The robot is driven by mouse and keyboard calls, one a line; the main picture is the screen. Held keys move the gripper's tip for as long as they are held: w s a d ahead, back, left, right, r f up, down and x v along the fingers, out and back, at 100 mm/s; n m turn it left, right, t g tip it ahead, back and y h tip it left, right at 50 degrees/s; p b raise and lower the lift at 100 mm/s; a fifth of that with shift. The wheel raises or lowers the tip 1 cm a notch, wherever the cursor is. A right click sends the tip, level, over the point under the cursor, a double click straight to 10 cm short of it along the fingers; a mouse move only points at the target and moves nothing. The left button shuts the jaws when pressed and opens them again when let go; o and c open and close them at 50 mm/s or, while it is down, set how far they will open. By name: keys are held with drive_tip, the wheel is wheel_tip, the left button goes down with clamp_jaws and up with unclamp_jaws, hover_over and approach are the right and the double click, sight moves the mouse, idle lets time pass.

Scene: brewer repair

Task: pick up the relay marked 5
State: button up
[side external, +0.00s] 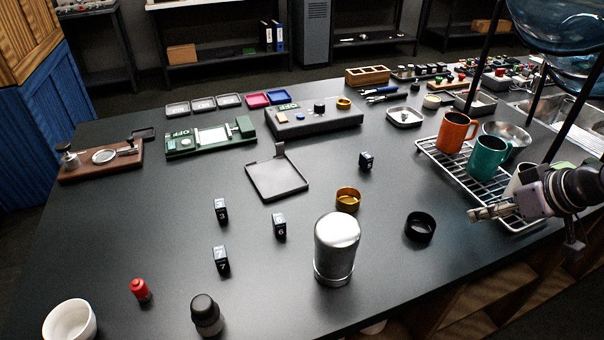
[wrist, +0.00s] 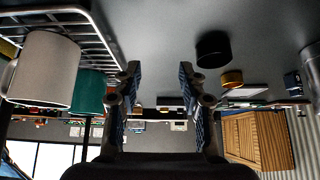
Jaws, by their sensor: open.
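Several small dark relay blocks with white labels stand on the dark table in the side external view. One relay (side external: 366,161) stands alone right of the square tray; its digit is too small to read for sure. The others look marked 3 (side external: 221,210), 6 (side external: 279,226) and 7 (side external: 221,260). I cannot tell for certain which one is marked 5. My gripper (side external: 476,213) is at the right, by the wire rack, well apart from all the relays. In the wrist view my gripper (wrist: 160,76) is open, with nothing between its fingers.
The wire rack (side external: 431,150) holds an orange mug (side external: 456,132), a green mug (side external: 487,158) and a pale mug (wrist: 45,70) close to my gripper. A black ring (side external: 420,227), gold ring (side external: 348,199) and metal canister (side external: 336,246) stand mid-table. A square tray (side external: 277,180) lies behind.

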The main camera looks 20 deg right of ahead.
drive_tip(key=shift+o, duration=0.3)
drive_tip(key=w+a+r+n+g, duration=0.2)
drive_tip(key=w+r+n, duration=0.3)
drive_tip(key=w, duration=0.3)
drive_tip(key=w+a+r+n+g, duration=0.2)
drive_tip(key=w+r+n, duration=0.2)
drive_tip(key=w, duration=0.3)
drive_tip(key=n+g, duration=0.3)
drive_tip(key=n, duration=0.7)
hover_over(367, 155)
wheel_tip(367, 155, down, 4)
drive_tip(key=shift+s+f, duration=0.1)
drive_tip(key=shift+f, duration=5.2)
drive_tip(key=c, duration=1.1)
